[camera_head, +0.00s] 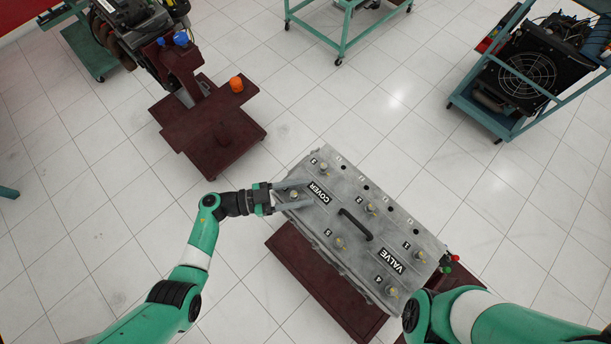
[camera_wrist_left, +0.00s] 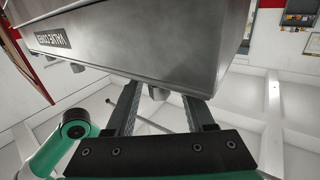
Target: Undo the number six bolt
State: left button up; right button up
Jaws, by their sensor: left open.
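The grey valve cover (camera_head: 345,185) lies on a dark red stand, with several numbered bolts on top. My left gripper (camera_head: 303,194) is open over its upper left end, with one finger on each side of a bolt (camera_head: 294,195). That bolt's number is hidden, but its place beside bolts 3 (camera_head: 323,167) and 5 (camera_head: 339,242) fits number six. I cannot tell if the fingers touch it. In the left wrist view, the open fingers (camera_wrist_left: 160,98) are at the cover (camera_wrist_left: 165,50), with a short grey stub between them. My right gripper is not in view.
A black handle (camera_head: 356,224) stands up mid-cover. Bolts 2 (camera_head: 371,207), 1 (camera_head: 419,254) and 4 (camera_head: 391,290) stand farther right. Red and green knobs (camera_head: 452,261) are at the right end. My right arm is at lower right. Another stand (camera_head: 215,125) with an orange object is at upper left.

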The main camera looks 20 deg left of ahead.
pick_arm(q)
jog(key=shift+w+d, duration=0.4)
jog(key=shift+d, duration=0.2)
grip_shut()
